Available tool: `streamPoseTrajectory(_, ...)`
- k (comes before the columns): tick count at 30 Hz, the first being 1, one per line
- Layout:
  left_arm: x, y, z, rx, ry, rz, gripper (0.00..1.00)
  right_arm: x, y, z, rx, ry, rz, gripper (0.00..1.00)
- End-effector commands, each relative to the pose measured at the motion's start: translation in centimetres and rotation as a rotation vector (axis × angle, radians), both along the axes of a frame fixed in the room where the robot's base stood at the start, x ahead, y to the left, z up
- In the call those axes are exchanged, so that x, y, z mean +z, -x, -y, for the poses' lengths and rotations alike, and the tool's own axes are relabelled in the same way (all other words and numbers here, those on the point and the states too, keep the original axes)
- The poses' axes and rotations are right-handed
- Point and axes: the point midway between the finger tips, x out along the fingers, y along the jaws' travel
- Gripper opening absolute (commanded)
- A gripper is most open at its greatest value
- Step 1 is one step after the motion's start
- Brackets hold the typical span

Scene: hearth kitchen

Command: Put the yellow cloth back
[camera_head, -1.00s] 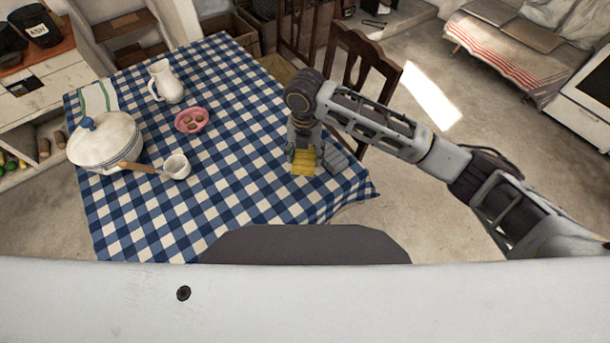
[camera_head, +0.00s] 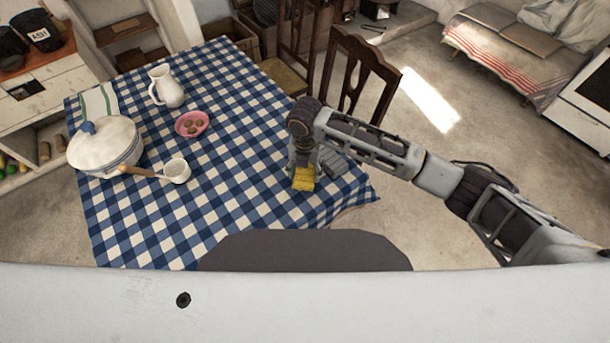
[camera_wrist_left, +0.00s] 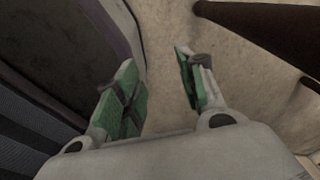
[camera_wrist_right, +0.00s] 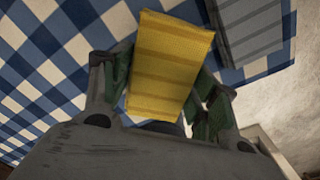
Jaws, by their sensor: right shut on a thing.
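The yellow cloth (camera_head: 303,181) is a folded, ribbed pad at the near right part of the checked table (camera_head: 240,205). It fills the middle of the right wrist view (camera_wrist_right: 170,55). My right gripper (camera_head: 305,166) points down over it, one finger on each side, shut on the cloth (camera_wrist_right: 165,85). I cannot tell whether the cloth touches the table. A grey folded cloth (camera_head: 338,163) lies just right of it; it also shows in the right wrist view (camera_wrist_right: 250,28). My left gripper (camera_wrist_left: 157,75) is open and empty over the floor, outside the head view.
A white pot (camera_head: 105,150), a cup (camera_head: 177,171), a pink dish (camera_head: 192,125) and a pitcher (camera_head: 168,88) stand on the table's left half. Wooden chairs (camera_head: 358,75) stand behind the table. The near middle of the tabletop is clear.

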Motion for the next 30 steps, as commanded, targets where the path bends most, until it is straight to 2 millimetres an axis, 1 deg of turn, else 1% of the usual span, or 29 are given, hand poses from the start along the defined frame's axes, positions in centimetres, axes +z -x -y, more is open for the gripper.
streamPoseTrajectory(4, 0.0, 0.0, -0.4, -0.002, -0.004, 0.0, 0.39, -1.2, 0.1, 0.0, 0.001, 0.001, -0.003, 0.38)
streamPoseTrajectory(9, -0.1, 0.0, -0.2, -0.001, -0.003, 0.001, 0.39, -3.0, 0.1, 0.0, 0.0, 0.001, -0.001, 0.38)
streamPoseTrajectory(12, -0.1, 0.0, 0.1, 0.001, 0.001, 0.001, 0.39, -3.6, 0.0, 0.0, 0.0, 0.001, -0.001, 0.38)
streamPoseTrajectory(21, -0.1, 0.0, 1.4, 0.004, 0.015, 0.001, 0.39, -3.7, 0.0, 0.0, 0.0, 0.001, 0.0, 0.38)
streamPoseTrajectory(26, -0.1, -0.1, 1.4, 0.005, 0.015, 0.001, 0.39, -3.9, 0.1, 0.0, 0.0, 0.001, -0.001, 0.38)
streamPoseTrajectory(27, -0.1, -0.1, 1.3, 0.004, 0.014, 0.001, 0.39, -3.9, 0.1, 0.0, 0.0, 0.0, -0.001, 0.63)
streamPoseTrajectory(30, -0.1, -0.1, 1.1, 0.004, 0.011, 0.002, 0.39, -3.9, 0.1, 0.0, 0.001, 0.0, -0.001, 0.75)
